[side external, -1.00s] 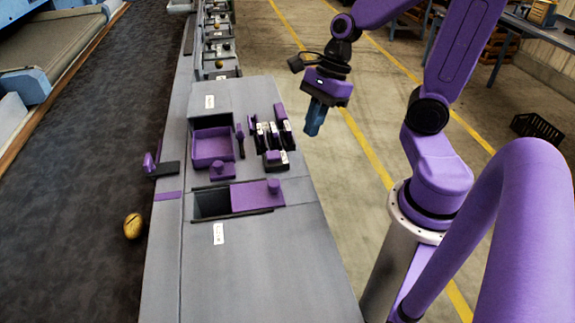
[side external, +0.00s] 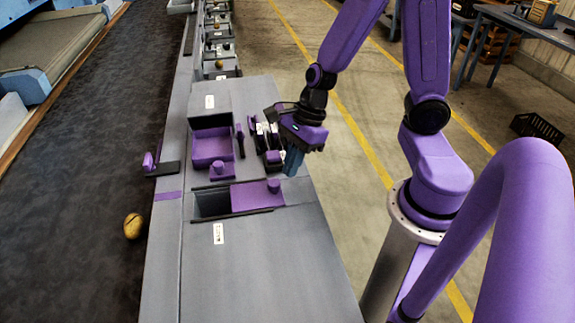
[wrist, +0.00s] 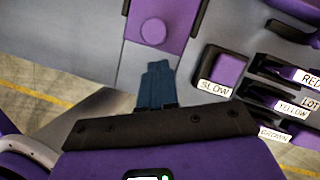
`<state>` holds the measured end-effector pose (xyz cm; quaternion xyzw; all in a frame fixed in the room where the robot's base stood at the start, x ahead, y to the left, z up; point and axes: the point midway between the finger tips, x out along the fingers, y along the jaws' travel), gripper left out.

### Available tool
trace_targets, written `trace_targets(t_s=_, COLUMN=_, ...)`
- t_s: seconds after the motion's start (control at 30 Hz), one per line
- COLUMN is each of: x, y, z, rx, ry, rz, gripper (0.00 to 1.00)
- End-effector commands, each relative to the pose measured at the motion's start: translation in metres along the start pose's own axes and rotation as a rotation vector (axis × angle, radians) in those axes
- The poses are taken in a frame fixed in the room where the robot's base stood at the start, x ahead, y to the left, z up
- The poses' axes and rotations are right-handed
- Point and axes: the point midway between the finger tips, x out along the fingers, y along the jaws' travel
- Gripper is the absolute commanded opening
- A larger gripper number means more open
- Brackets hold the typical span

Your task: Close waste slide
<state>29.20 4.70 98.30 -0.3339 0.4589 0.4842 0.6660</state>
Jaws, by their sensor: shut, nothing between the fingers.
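The waste slide is a purple plate (side external: 248,197) with a round knob (side external: 274,186) at its right end, set between dark rails on the grey bench. A dark opening (side external: 212,205) shows uncovered to the left of the plate. In the wrist view the plate (wrist: 182,20) and its knob (wrist: 153,31) are just beyond my fingertips. My gripper (side external: 290,172) is above the bench's right edge, a little behind and right of the knob. Its blue fingers (wrist: 154,70) are shut and empty, and look apart from the knob.
Small labelled levers stand close to my gripper, including one marked SLOW (wrist: 214,88). A purple tray (side external: 211,147) and another purple knob (side external: 217,168) lie behind the slide. A potato (side external: 133,226) lies on the dark belt (side external: 80,190). The bench front (side external: 260,270) is clear.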

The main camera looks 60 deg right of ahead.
Motion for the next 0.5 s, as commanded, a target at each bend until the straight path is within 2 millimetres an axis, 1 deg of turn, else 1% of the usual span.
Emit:
trace_targets(t_s=0.1, x=0.0035, y=-0.0002, z=0.0088, rx=-0.001, ry=-0.001, rz=0.000, gripper=0.00)
trace_targets(t_s=0.2, x=0.0047, y=0.0000, z=0.0118, rx=0.000, ry=-0.001, rz=0.000, gripper=0.00)
trace_targets(t_s=0.5, x=0.0048, y=0.0000, z=0.0124, rx=0.001, ry=-0.001, rz=0.000, gripper=0.00)
